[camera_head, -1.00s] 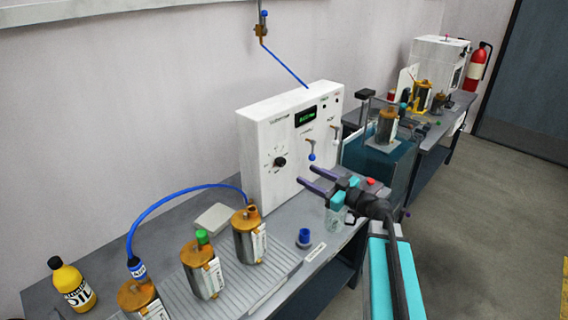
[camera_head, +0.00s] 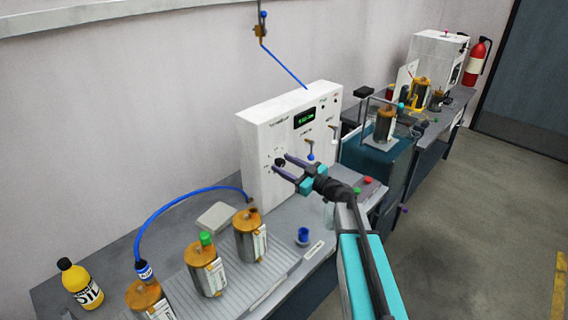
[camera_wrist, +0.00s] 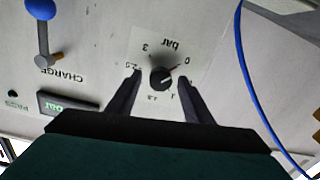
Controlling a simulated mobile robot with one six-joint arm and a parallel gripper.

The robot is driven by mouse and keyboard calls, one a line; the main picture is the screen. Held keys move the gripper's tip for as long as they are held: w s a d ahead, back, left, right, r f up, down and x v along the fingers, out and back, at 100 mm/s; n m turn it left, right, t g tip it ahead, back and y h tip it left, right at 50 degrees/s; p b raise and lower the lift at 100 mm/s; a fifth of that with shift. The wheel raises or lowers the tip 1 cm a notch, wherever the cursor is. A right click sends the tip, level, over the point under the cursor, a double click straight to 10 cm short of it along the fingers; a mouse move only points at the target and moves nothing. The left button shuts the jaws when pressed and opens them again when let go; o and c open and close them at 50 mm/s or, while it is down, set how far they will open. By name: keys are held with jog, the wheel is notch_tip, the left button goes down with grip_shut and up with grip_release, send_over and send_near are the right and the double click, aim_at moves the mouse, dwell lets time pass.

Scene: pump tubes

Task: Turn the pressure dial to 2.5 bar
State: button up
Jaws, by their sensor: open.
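The pressure dial is a small black knob (camera_wrist: 161,78) on the white panel, ringed by printed numbers and the word "bar". The wrist view shows it upside down, with "3", "2.5", "0" and others around it. In the head view the knob (camera_head: 279,162) sits low on the left of the white control box (camera_head: 262,150). My gripper (camera_head: 283,167) is open in front of it. In the wrist view its two dark fingers (camera_wrist: 158,100) stand either side of the knob, apart from it.
The box carries a green display (camera_head: 304,117) and blue-tipped levers (camera_head: 311,156). A blue hose (camera_wrist: 255,85) passes right of the dial in the wrist view. Several metal canisters (camera_head: 205,266) stand on the bench at front left. A yellow oil bottle (camera_head: 80,284) is at far left.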

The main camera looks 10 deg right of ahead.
jog(key=shift+w+a, duration=0.1)
jog(key=c, duration=1.1)
jog(key=shift+o, duration=0.2)
